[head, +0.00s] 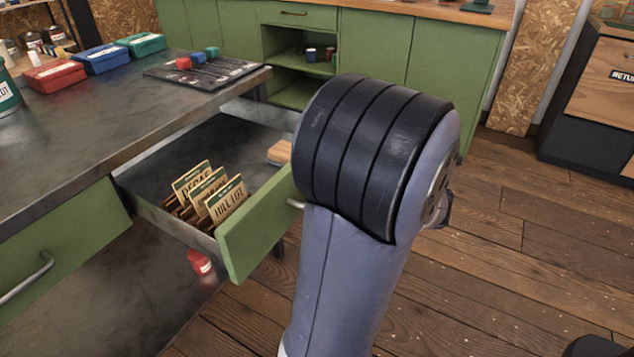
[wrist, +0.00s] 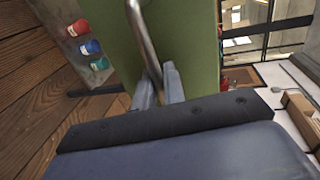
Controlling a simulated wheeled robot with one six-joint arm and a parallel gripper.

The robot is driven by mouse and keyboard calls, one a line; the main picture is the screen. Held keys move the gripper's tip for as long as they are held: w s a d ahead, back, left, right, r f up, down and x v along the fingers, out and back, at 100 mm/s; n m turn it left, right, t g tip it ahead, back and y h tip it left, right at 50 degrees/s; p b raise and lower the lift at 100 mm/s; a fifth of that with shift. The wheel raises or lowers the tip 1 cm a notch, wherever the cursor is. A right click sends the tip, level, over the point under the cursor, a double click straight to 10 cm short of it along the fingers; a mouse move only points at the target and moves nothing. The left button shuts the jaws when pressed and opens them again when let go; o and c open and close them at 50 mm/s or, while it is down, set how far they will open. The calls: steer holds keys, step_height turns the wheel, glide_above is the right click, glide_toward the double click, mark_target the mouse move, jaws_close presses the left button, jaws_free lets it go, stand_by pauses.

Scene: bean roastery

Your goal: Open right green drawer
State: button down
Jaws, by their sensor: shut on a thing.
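The right green drawer (head: 255,228) stands pulled well out from under the dark worktop in the head view. Inside it are several upright labelled cards (head: 208,192) and a small wooden-looking block (head: 279,153). In the wrist view its green front (wrist: 190,45) fills the upper middle, with a metal bar handle (wrist: 146,40) running down between the fingers. My gripper (wrist: 160,80) is shut on this handle. In the head view my arm hides the gripper and most of the handle.
The dark worktop (head: 60,150) carries red, blue and green boxes and a black board (head: 200,70). Another green drawer (head: 60,250) at left is shut. A red container (head: 199,262) is on the floor below the open drawer.

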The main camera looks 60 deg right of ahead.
steer(key=shift+s, duration=0.5)
steer(key=c, duration=1.6)
jaws_free()
steer(key=shift+c, duration=0.2)
steer(key=p+v, duration=0.2)
steer(key=v, duration=0.8)
steer(key=shift+s, duration=0.35)
steer(key=shift+w+d, duration=0.1)
steer(key=shift+d, duration=0.05)
